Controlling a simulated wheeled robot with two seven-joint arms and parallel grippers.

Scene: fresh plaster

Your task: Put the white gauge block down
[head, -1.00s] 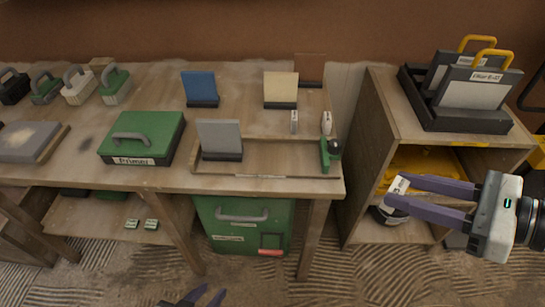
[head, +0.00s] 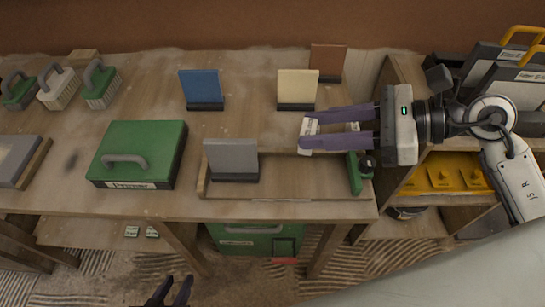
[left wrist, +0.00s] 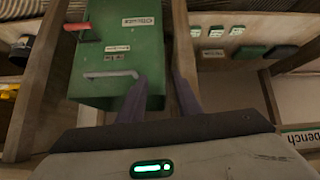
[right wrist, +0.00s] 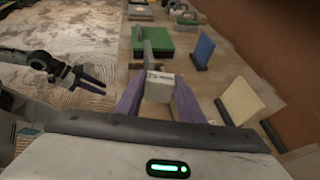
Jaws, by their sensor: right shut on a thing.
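The white gauge block (head: 309,128) is between the fingertips of my right gripper (head: 306,130), which is shut on it. It also shows in the right wrist view (right wrist: 158,87), with dark marking on its face. The gripper reaches in from the right, over the wooden bench (head: 245,115) and near the back edge of a shallow wooden tray (head: 300,184). I cannot tell whether the block touches the surface. Another small white piece (head: 353,127) shows between the fingers, partly hidden. My left gripper (head: 178,292) is open and empty, low in front of the bench.
A grey plate (head: 231,157) stands in the tray's left end, a green tool (head: 354,173) at its right end. Cream (head: 298,88), blue (head: 201,88) and brown (head: 327,62) plates stand behind. A green case (head: 138,150) lies left. A shelf with yellow bins (head: 447,178) stands right.

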